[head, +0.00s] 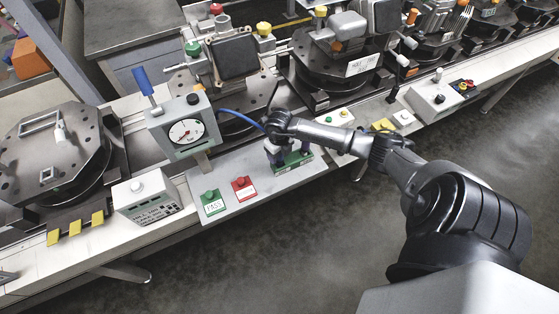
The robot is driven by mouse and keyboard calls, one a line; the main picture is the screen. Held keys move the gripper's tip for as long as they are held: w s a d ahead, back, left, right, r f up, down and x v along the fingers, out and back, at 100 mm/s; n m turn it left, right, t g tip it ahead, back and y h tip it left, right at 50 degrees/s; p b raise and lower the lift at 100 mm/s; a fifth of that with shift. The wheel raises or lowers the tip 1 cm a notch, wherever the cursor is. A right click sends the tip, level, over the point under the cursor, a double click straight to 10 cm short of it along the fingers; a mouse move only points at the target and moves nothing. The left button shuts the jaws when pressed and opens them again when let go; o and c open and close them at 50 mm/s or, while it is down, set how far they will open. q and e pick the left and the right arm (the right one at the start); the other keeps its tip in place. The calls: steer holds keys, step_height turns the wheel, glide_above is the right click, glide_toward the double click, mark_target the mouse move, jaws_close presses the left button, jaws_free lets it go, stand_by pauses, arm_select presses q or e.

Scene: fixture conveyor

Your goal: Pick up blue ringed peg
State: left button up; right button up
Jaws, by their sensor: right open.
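My right gripper (287,149) points down over a small green block (293,163) on the light grey panel at the front of the conveyor. Its jaws are open, with dark fingers close above or around whatever stands on the block. I cannot make out a blue ringed peg; the gripper and wrist cover most of the block's top, and the details there are too small to tell. My left gripper is not in view.
A blue hose (239,117) runs close to my right wrist. Dark fixtures (232,84) stand behind. The floor in front is clear.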

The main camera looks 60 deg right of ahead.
steer(key=shift+f, duration=0.1)
jaws_close()
stand_by(0.6)
